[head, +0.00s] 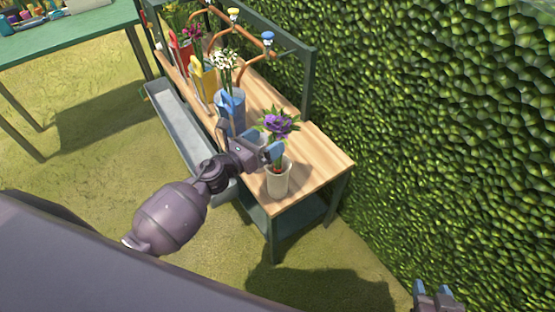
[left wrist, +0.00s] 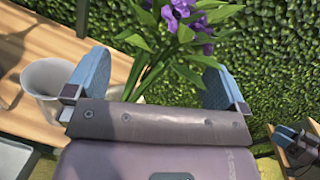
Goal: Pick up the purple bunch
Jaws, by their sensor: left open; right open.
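The purple bunch (head: 277,124), purple blooms with green leaves and stems, stands in a cream pot (head: 279,183) near the front end of the wooden bench top. In the left wrist view the purple bunch (left wrist: 185,18) rises ahead, its stems (left wrist: 148,77) crossing the space between my open fingers. My left gripper (head: 252,137) is open beside the bunch, one blue-padded finger just above the pot rim; both fingers show in the left wrist view (left wrist: 155,82). Contact with the stems cannot be told. My right gripper (head: 436,293) is open and empty at the lower right, away from the bench.
A pale cup (left wrist: 46,78) stands left of my left gripper. A blue vase (head: 232,118) with white flowers, a yellow holder (head: 203,80) and a red one (head: 181,50) line the bench. A grey trough (head: 180,130) runs along its side. A hedge (head: 440,130) borders the right.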

